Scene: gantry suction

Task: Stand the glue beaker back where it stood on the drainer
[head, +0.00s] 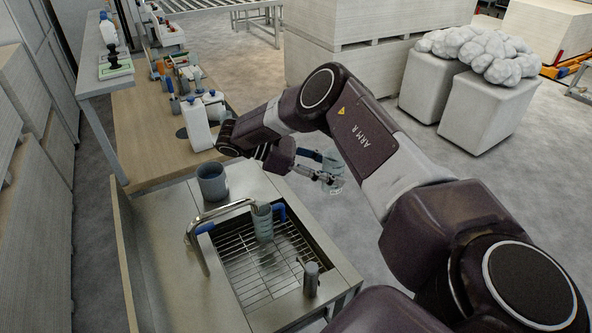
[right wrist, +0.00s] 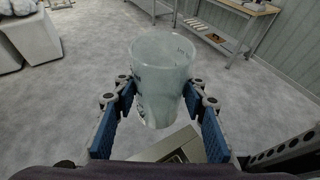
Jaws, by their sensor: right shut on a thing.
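My right gripper (head: 322,176) is shut on a clear glass beaker (head: 334,164) and holds it in the air, right of the sink unit. In the right wrist view the gripper (right wrist: 160,92) has its blue pads on both sides of the beaker (right wrist: 163,70). The beaker is see-through with dark markings, and I see bare floor behind it. The drainer (head: 250,285) is a wire rack in the sink. Another translucent beaker (head: 263,224) stands at its back edge, by the tap. My left gripper is out of view.
A bent metal tap (head: 205,220) arches over the rack's left side. A blue-grey pot (head: 212,182) stands behind it. A dark dispenser (head: 311,279) stands at the rack's front right. White bottles (head: 196,125) stand on the wooden bench (head: 140,130). The rack's middle is clear.

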